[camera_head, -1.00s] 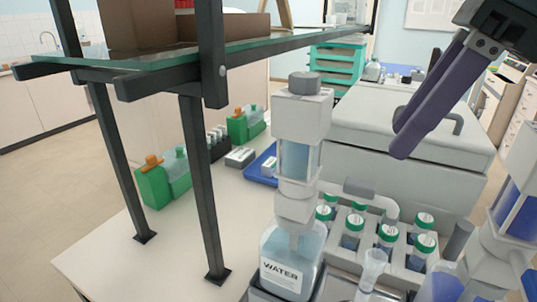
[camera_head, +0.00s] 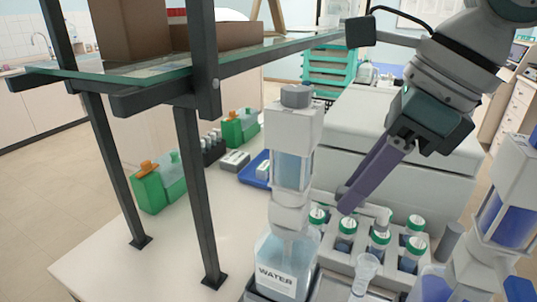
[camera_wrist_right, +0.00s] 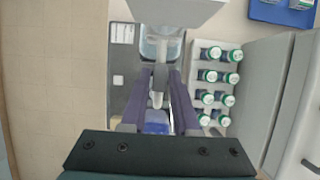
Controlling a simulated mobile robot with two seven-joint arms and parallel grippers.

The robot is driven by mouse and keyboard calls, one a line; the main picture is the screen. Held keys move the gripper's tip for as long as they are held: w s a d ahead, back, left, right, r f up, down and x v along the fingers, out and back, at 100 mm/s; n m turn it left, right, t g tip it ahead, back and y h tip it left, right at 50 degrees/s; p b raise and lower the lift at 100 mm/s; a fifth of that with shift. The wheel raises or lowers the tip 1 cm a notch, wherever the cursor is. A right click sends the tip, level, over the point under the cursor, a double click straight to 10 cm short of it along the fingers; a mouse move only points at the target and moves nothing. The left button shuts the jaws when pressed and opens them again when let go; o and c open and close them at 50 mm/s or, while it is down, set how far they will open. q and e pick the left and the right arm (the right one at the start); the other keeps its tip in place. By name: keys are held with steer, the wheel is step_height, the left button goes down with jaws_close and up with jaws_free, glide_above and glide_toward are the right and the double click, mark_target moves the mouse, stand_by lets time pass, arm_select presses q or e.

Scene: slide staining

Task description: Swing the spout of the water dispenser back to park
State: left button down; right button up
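The water dispenser (camera_head: 294,130) stands on the bench, a pale upright body with a grey cap and a clear window. Its bottle, labelled WATER (camera_head: 276,276), is below. My left gripper is out of view.
A grey rack holds several green-capped vials (camera_head: 346,232). A second dispenser with blue liquid (camera_head: 507,215) stands at right. A clear funnel-like piece (camera_head: 363,272) is between them. A dark-framed glass shelf (camera_head: 215,68) rises at left; a pale boxy machine (camera_head: 385,150) is behind.

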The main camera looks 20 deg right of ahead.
jaws_close()
stand_by(1.0)
